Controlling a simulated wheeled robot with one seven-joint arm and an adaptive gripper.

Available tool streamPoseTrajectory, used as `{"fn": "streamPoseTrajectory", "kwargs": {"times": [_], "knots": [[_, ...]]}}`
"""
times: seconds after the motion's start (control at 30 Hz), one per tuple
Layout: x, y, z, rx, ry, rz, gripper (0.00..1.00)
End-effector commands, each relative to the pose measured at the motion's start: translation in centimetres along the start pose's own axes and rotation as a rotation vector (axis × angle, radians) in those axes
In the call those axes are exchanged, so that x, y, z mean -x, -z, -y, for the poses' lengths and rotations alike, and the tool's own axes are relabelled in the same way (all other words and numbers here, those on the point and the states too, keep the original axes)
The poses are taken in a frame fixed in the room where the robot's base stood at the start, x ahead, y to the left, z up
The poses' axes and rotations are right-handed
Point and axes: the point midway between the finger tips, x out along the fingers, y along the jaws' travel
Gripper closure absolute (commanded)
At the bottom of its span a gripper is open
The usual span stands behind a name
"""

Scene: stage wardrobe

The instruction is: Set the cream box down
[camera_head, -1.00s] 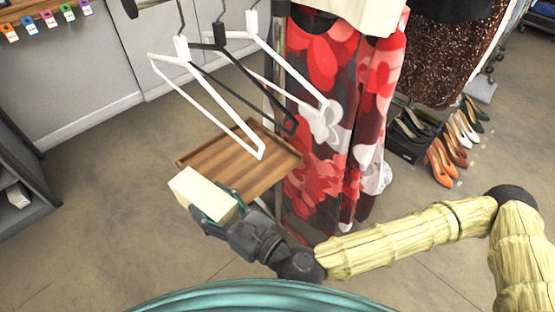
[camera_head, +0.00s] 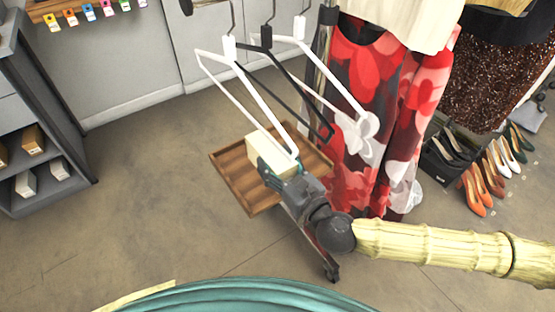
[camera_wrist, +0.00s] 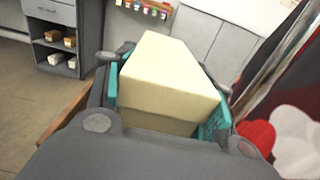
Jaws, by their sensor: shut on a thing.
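The cream box (camera_head: 262,146) is in my gripper (camera_head: 275,172), over the wooden tray (camera_head: 236,181) in the head view. I cannot tell whether the box touches the tray. In the wrist view the cream box (camera_wrist: 168,85) fills the middle, with the teal finger pads of my gripper (camera_wrist: 165,112) on both sides of it. The gripper is shut on the box. In the wrist view a brown edge of the tray (camera_wrist: 66,112) shows at the left. The underside of the box is hidden.
White and black hangers (camera_head: 240,88) hang in front of and above the tray. A red floral garment (camera_head: 372,110) hangs close on its right. Shoes (camera_head: 485,175) stand at the right. A grey shelf unit (camera_head: 45,120) is at the left, with open floor between.

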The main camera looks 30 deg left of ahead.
Motion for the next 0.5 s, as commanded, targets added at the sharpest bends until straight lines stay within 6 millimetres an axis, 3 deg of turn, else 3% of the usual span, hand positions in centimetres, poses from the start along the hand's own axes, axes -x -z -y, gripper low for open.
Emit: {"fn": "streamPoseTrajectory", "kwargs": {"times": [0.2,0.5], "knots": [[-2.8,0.3,2.1,0.002,0.001,0.000,0.79],[-3.5,1.5,2.7,-0.002,0.001,-0.002,0.79]]}}
